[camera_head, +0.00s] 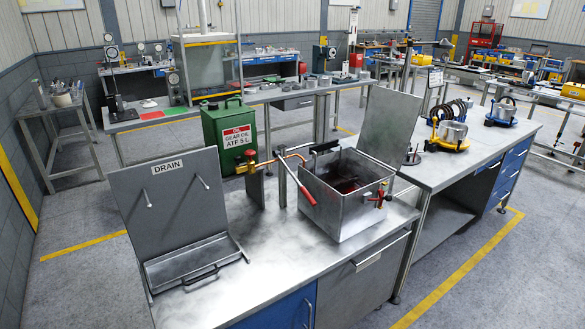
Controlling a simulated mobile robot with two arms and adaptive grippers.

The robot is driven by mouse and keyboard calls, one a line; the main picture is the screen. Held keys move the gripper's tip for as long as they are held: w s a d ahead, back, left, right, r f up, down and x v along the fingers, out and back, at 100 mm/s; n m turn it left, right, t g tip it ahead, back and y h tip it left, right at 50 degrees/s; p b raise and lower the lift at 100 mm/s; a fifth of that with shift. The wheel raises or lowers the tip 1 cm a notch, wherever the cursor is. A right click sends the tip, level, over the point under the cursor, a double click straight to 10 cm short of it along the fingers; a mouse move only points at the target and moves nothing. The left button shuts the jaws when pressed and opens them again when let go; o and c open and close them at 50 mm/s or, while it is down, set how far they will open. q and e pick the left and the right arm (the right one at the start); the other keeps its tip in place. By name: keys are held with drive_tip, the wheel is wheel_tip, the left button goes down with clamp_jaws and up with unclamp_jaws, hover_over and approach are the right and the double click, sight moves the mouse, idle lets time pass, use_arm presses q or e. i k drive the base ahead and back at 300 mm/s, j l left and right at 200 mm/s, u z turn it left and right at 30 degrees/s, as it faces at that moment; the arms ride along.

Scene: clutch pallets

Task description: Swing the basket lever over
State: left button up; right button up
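An open square metal tank (338,217) stands on the front workbench, with dark contents inside. A lever with a red grip (308,195) slopes down along the tank's left side, its grey bar rising to a post behind. I take it for the basket lever. A black handle (324,147) shows at the tank's back rim; the basket itself is hard to make out inside. A raised metal lid or panel (390,122) stands behind the tank. Neither of my grippers is in view.
A DRAIN panel with a shallow tray (195,262) stands at the bench's left. Another red valve (381,195) is on the tank's right side. Bare bench top lies between tray and tank.

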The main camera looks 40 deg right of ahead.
sight(277, 152)
drive_tip(key=z, duration=1.15)
